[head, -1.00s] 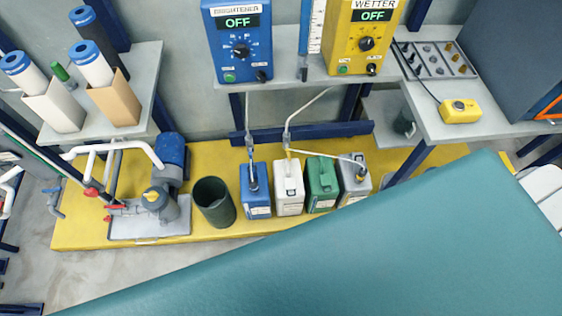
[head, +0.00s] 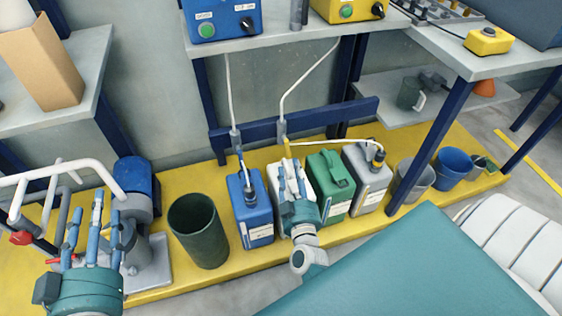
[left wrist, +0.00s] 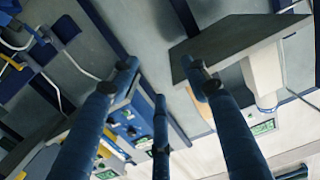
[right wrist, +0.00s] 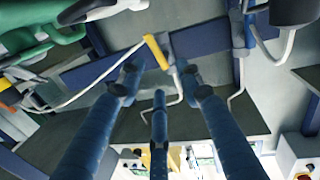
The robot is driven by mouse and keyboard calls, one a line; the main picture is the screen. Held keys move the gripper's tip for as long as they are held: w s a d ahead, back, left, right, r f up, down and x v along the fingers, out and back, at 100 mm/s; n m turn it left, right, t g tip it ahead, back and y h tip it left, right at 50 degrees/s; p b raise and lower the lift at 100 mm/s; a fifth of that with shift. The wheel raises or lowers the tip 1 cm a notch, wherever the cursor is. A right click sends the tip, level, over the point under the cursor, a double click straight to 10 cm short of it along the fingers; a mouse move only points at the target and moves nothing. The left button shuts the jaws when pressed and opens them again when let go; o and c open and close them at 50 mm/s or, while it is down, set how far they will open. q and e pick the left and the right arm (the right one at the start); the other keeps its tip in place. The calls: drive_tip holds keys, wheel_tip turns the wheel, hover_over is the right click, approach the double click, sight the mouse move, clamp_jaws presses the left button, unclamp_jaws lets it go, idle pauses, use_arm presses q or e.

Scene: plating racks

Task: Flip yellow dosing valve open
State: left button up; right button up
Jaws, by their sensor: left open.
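The yellow dosing valve handle (head: 287,148) is small and slanted, at the lower end of a white line above the white jug (head: 275,177). The right wrist view shows the yellow handle (right wrist: 157,52) tilted beside its pipe, just beyond my fingertips. My right gripper (head: 292,180) is in front of the white jug, below the valve, fingers pointing up. Its fingers (right wrist: 160,82) are apart with nothing between them; I see no contact with the handle. My left gripper (head: 88,220) is open and empty at the lower left, in front of the pump.
A blue jug (head: 250,210), a green jug (head: 329,180) and a grey jug (head: 367,180) flank the white one on the yellow platform (head: 165,285). A dark green bin (head: 199,230) stands left. A teal surface (head: 420,265) fills the lower right. A shelf (head: 290,35) overhangs the lines.

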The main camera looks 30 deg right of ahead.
sight(289, 148)
drive_tip(key=shift+w+d+r, duration=0.15)
drive_tip(key=shift+d, duration=0.15)
drive_tip(key=b+x, duration=0.1)
drive_tip(key=x, duration=0.4)
drive_tip(key=shift+w+d+b, duration=0.2)
drive_tip(key=shift+w+b, duration=0.1)
drive_tip(key=shift+b, duration=0.05)
drive_tip(key=b+x, duration=0.1)
drive_tip(key=x, duration=0.3)
drive_tip(key=shift+w+d, duration=0.2)
drive_tip(key=shift+w, duration=0.15)
use_arm(q)
drive_tip(key=s+r+t+h, duration=0.1)
drive_tip(key=r+t, duration=0.3)
drive_tip(key=r, duration=0.4)
drive_tip(key=s+r+t+h, duration=0.1)
drive_tip(key=s+r+t, duration=0.3)
drive_tip(key=r, duration=0.4)
drive_tip(key=shift+d+h, duration=0.25)
drive_tip(key=shift+h, duration=0.05)
use_arm(e)
drive_tip(key=shift+r, duration=0.1)
clamp_jaws()
